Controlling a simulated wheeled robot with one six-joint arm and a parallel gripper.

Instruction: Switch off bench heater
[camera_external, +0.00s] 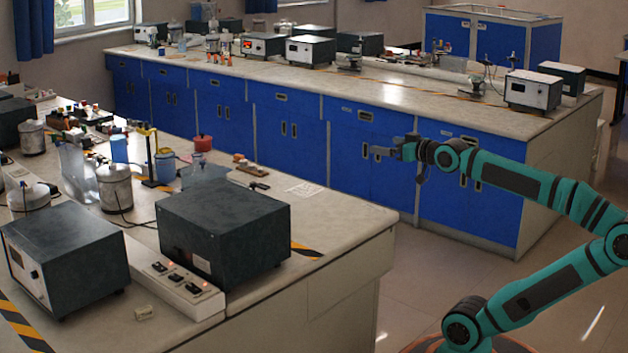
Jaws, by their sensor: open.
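My gripper (378,152) is open and empty. It is held out in the air at the end of my teal arm, pointing left, with the blue cabinet fronts behind it. A white switch strip (205,307) with several dark switches and small orange lights lies on the near bench, between two dark boxes and well to the left of and below my gripper. I cannot tell which device is the bench heater.
A large dark box (225,225) and a white-fronted dark box (65,258) flank the strip on the near bench (345,225). Metal pots, a red-lidded jar (203,143) and cables crowd its left side. The long far bench (400,95) holds more instruments. Open floor separates the benches.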

